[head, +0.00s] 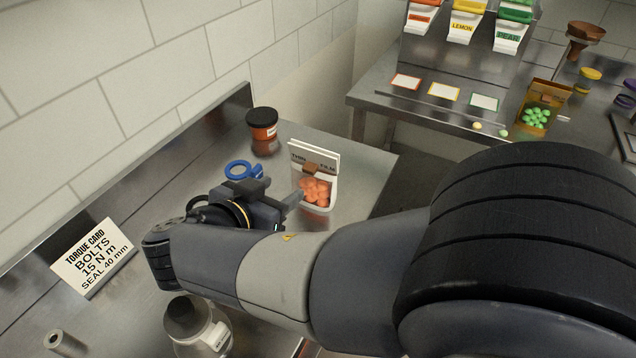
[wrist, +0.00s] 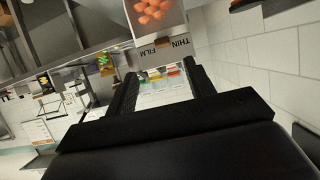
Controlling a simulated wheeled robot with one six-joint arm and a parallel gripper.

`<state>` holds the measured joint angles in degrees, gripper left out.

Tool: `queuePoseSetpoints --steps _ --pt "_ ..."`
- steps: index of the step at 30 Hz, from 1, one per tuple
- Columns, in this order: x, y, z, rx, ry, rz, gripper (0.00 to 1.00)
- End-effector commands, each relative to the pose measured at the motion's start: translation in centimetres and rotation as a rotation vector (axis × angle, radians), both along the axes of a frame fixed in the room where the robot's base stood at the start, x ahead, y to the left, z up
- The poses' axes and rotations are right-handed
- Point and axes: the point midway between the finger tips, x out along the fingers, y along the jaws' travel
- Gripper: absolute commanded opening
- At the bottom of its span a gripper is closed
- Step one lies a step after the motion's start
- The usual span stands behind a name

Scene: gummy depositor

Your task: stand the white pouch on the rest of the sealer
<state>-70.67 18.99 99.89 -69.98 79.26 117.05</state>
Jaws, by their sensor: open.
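The white pouch (head: 315,191) stands upright on the steel bench in the head view. It has a clear window full of orange gummies and a top band reading THIN FILM. In the wrist view the pouch (wrist: 153,12) appears upside down, just beyond the fingertips and in line with the gap between them. My gripper (head: 292,200) is open and points at the pouch from the left. In the wrist view the open fingers (wrist: 160,72) show nothing gripped between them. I cannot make out the sealer or its rest in either view.
A dark-lidded orange jar (head: 263,124) and a blue ring (head: 243,170) are on the bench behind my gripper. A torque card (head: 94,258) stands at left, and a dark-capped bottle (head: 203,338) in front.

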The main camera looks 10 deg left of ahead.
Motion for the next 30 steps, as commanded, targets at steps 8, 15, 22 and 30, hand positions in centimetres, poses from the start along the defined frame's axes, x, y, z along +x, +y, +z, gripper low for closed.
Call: queuePoseSetpoints --steps 8,15,22,30 --pt "3.4 -1.2 -1.3 -0.003 -0.003 -0.002 0.51" --pt "5.0 -1.7 -2.1 -0.003 -0.001 0.0 0.51" --pt "7.5 -2.3 -3.4 -0.006 0.001 -0.003 0.51" --pt "9.3 -2.8 -4.4 -0.002 -0.001 0.002 0.51"
